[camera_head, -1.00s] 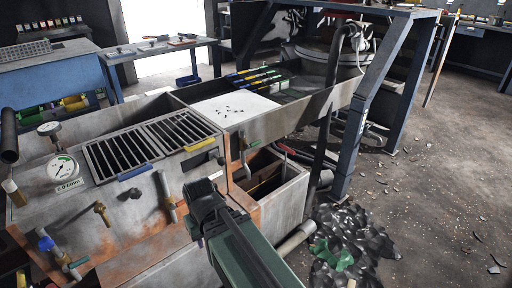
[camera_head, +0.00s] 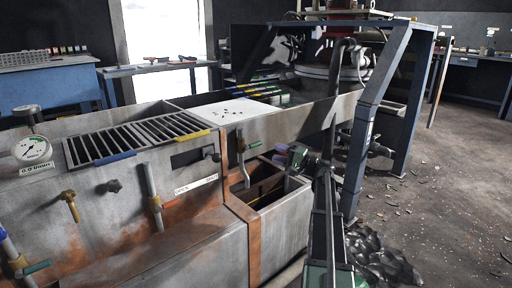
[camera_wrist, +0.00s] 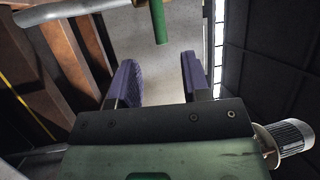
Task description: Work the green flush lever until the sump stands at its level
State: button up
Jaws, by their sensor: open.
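A green lever (camera_head: 254,145) sits on a valve with a bent pipe at the sump's back left corner. It also shows in the wrist view (camera_wrist: 158,20), just beyond my fingertips and between their lines. My gripper (camera_head: 284,152) is open, to the right of this lever and above the sump (camera_head: 291,203). Its purple fingers (camera_wrist: 158,72) stand apart with nothing between them. The sump is an open grey box with a brown inside; its liquid level cannot be made out. Another green-handled valve (camera_head: 37,267) is at the lower left.
Left of the sump, a long tank carries black grates (camera_head: 138,138), a round gauge (camera_head: 32,148) and brass valves (camera_head: 70,204). A pale panel (camera_head: 190,186) seems to read open and shut. A blue steel frame (camera_head: 365,125) stands at the right; dark rubble (camera_head: 375,258) lies on the floor.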

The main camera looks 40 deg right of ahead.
aim_at(258, 145)
jog(key=p+x, duration=0.1)
jog(key=x, duration=0.9)
jog(key=shift+p, duration=0.3)
jog(key=shift+s, duration=0.1)
grip_shut()
jog(key=shift+a, duration=0.1)
